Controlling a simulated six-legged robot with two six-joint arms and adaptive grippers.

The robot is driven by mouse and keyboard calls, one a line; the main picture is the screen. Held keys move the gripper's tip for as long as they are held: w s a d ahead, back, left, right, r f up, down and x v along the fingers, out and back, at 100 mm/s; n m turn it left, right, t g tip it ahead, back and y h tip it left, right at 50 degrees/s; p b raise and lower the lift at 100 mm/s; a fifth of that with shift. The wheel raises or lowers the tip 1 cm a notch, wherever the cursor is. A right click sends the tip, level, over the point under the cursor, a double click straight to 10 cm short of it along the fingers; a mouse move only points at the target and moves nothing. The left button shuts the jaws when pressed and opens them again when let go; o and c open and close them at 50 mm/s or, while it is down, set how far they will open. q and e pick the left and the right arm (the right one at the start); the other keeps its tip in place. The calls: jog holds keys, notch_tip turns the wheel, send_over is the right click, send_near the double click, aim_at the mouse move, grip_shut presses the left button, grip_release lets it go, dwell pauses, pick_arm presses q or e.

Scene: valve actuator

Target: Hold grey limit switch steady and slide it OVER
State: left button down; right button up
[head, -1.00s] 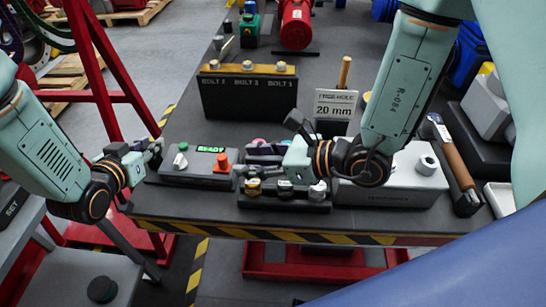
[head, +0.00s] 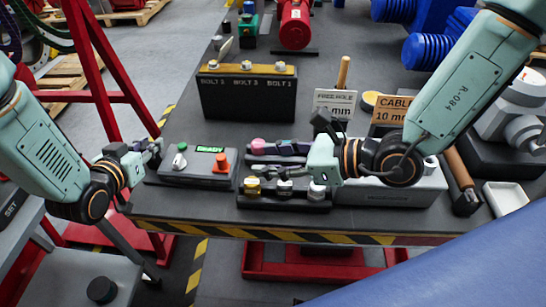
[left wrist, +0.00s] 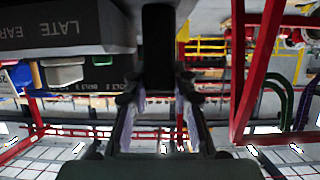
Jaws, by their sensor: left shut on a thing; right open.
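My left gripper (head: 153,154) is at the left end of a grey control box (head: 205,177) with a green READY display. In the left wrist view its fingers (left wrist: 160,112) are shut on a dark upright block (left wrist: 158,45). The block's far parts are hidden, and I cannot tell for sure that it is the grey limit switch. A wide dark housing marked LATE and EAR (left wrist: 60,30) is beside it. My right gripper (head: 302,148) is open and empty, above the rack of small knobs and fittings (head: 285,202) right of the box.
Behind stands a black bolt rack (head: 247,97). Signs for a free hole (head: 334,98) and cable (head: 391,110) stand to its right. A grey block (head: 400,192) lies under my right arm. A striped table edge (head: 290,236) runs along the front.

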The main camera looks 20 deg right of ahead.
pick_arm(q)
jog(key=shift+f, duration=0.15)
jog(key=c, duration=1.5)
grip_release()
jog(key=o, duration=0.5)
jog(key=shift+w+a, duration=0.1)
jog(key=shift+c, duration=0.2)
